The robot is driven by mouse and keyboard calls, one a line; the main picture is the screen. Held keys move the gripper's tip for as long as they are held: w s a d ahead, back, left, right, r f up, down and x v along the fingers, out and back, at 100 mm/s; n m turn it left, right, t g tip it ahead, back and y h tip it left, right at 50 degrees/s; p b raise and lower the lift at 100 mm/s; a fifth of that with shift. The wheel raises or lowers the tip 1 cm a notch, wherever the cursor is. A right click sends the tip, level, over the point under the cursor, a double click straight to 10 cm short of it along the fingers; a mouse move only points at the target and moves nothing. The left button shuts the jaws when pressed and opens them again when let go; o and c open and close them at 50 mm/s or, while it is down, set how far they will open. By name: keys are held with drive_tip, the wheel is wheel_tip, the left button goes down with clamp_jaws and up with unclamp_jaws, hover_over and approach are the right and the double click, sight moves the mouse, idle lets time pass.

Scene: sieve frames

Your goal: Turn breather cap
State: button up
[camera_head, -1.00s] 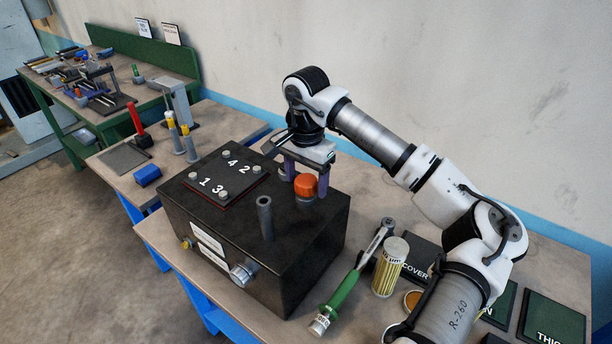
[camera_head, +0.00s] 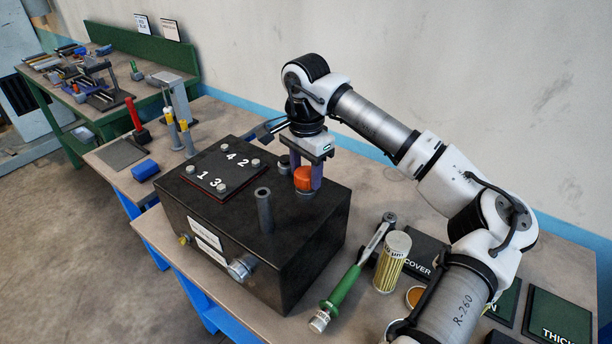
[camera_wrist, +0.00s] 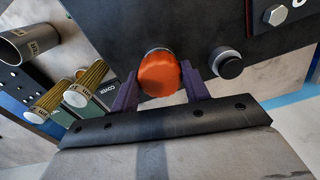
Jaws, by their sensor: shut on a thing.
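The orange breather cap (camera_head: 303,178) sits on top of the black tank (camera_head: 315,235), near its back right. My gripper (camera_head: 305,175) points down over the cap with its purple fingers on either side, shut on it. In the wrist view the cap (camera_wrist: 159,73) is between the two fingers of my gripper (camera_wrist: 160,90). The cap is still on the tank top; its lower edge is partly hidden in the wrist view.
A grey pipe (camera_head: 264,210) stands up from the tank top. A small black knob (camera_wrist: 228,64) is beside the cap. A bolted plate (camera_head: 222,170) numbered 1 to 4 lies on the tank. A green-handled wrench (camera_head: 345,288) and a yellow filter (camera_head: 392,262) are on the bench at right.

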drive_tip(key=m+b, duration=0.3)
drive_tip(key=m, duration=0.1)
drive_tip(key=shift+f+m+b, duration=0.1)
drive_tip(key=shift+m+b, duration=0.2)
drive_tip(key=m+b, duration=0.2)
drive_tip(key=m, duration=0.2)
drive_tip(key=shift+m, duration=0.3)
drive_tip(key=m+b, duration=0.2)
drive_tip(key=m, duration=0.3)
drive_tip(key=shift+r+m+b, duration=0.2)
drive_tip(key=shift+m+b, duration=0.55)
drive_tip(key=shift+m, duration=1.75)
drive_tip(key=o, duration=1)
